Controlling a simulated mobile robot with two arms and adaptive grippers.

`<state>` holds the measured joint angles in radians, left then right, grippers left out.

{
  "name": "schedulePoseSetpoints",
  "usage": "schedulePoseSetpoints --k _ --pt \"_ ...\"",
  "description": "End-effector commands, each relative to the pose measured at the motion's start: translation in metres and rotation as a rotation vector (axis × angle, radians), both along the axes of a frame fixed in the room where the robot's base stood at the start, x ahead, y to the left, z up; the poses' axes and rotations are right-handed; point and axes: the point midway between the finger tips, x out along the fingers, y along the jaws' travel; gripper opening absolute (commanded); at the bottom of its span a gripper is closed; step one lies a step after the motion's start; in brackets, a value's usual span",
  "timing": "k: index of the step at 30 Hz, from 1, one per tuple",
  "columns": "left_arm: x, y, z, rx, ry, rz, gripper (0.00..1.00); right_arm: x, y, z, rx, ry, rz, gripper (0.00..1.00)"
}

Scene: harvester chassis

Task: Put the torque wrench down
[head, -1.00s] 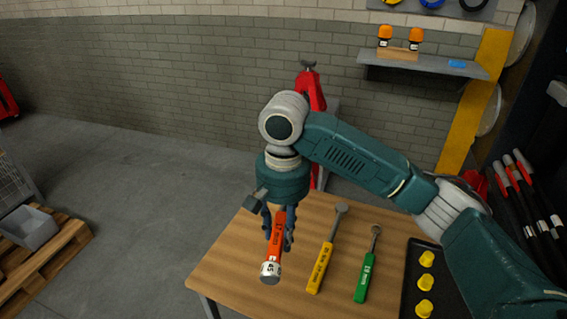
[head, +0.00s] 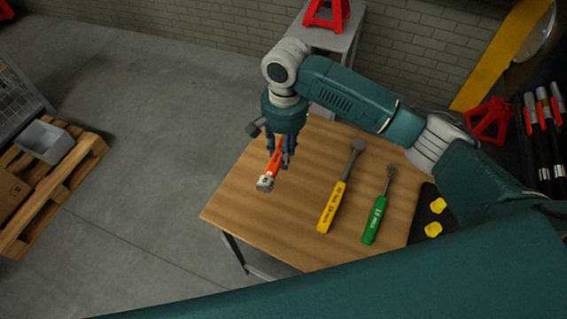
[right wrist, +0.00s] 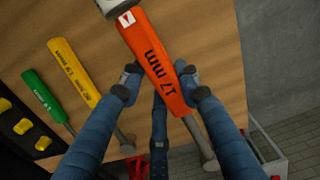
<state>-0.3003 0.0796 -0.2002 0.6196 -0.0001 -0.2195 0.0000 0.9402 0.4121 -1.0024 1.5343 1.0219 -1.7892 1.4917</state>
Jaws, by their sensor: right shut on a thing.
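The orange torque wrench (head: 270,174), marked 17 mm, is in my right gripper (head: 279,157), over the left part of the wooden table (head: 265,225). In the right wrist view, the gripper fingers (right wrist: 162,84) are shut on both sides of its orange handle (right wrist: 162,67). I cannot tell whether the wrench touches the table. A yellow-handled wrench (head: 333,205) and a green-handled wrench (head: 374,220) lie side by side on the table, to the right of it. My left gripper is not in view.
A black tray (head: 424,215) with yellow caps (head: 433,229) is at the table's right side. A grey bench (head: 335,35) with a red stand (head: 326,12) is behind. A pallet (head: 75,180) with a grey bin (head: 44,141) is at left. The table's front left is bare.

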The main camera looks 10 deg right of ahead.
Motion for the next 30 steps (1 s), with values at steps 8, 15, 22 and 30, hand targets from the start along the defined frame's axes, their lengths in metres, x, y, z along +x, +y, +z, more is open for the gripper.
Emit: schedulePoseSetpoints --k 8,15,22,30 --pt "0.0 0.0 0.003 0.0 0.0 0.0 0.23 0.001 0.001 -0.029 0.002 -0.004 0.001 0.0" --pt "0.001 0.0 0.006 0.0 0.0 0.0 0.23 0.0 0.0 -0.062 0.001 -0.002 0.0 0.0" --pt "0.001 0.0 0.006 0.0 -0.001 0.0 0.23 0.001 0.001 -0.07 0.002 -0.005 0.001 0.0" --pt "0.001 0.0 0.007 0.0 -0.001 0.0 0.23 0.0 0.001 -0.074 0.002 -0.001 0.002 0.36"
